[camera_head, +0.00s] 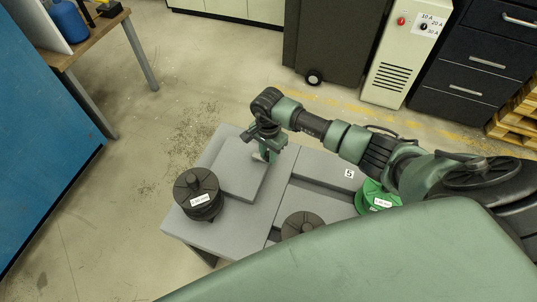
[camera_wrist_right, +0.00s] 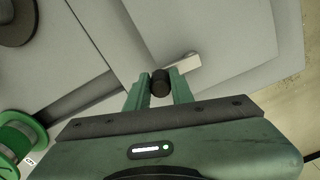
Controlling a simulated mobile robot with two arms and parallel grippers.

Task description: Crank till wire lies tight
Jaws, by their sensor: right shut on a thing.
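My right gripper (camera_head: 266,154) is over the grey bench (camera_head: 225,215), at its far middle part. In the right wrist view my right gripper (camera_wrist_right: 159,88) is shut on a dark round crank knob (camera_wrist_right: 160,82). A pale crank arm (camera_wrist_right: 186,68) runs from the knob toward the upper right. A black spool (camera_head: 198,193) with a white label stands on the bench's left part. Another dark spool (camera_head: 301,224) stands near the front. A green spool (camera_head: 376,198) sits at the right; it also shows in the right wrist view (camera_wrist_right: 18,140). I cannot make out the wire. My left gripper is not in view.
A blue panel (camera_head: 45,120) and a wooden table (camera_head: 95,40) stand at the left. A dark cabinet (camera_head: 335,40), a control cabinet (camera_head: 405,55) with a red button and dark drawers (camera_head: 480,65) stand behind. Floor around the bench's left is clear.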

